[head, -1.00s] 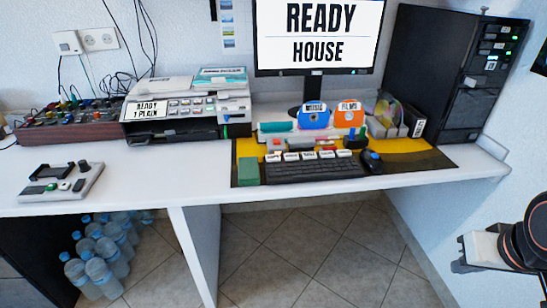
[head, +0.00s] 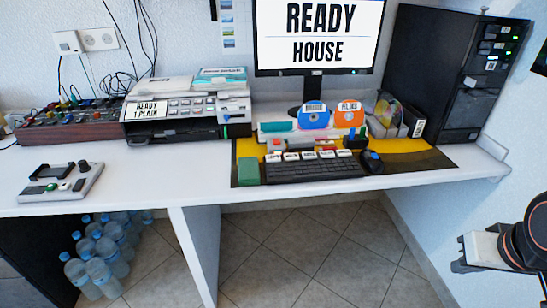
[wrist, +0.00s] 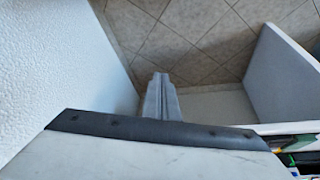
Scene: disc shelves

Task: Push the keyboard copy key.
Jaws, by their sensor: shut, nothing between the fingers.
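The black keyboard (head: 315,171) lies on the yellow and dark mat near the desk's front edge in the head view. Several white labelled keys stand in a row along its back edge, and their labels are too small to tell which is copy. My gripper (wrist: 161,80) is shut and empty in the wrist view, with its fingers together over the tiled floor. In the head view my arm's end is low at the right edge, in front of the desk and well apart from the keyboard.
A green block (head: 248,171) sits left of the keyboard and a mouse (head: 371,161) right of it. Discs and small items stand behind it, below the monitor (head: 318,35). A black tower (head: 455,75) stands at the right.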

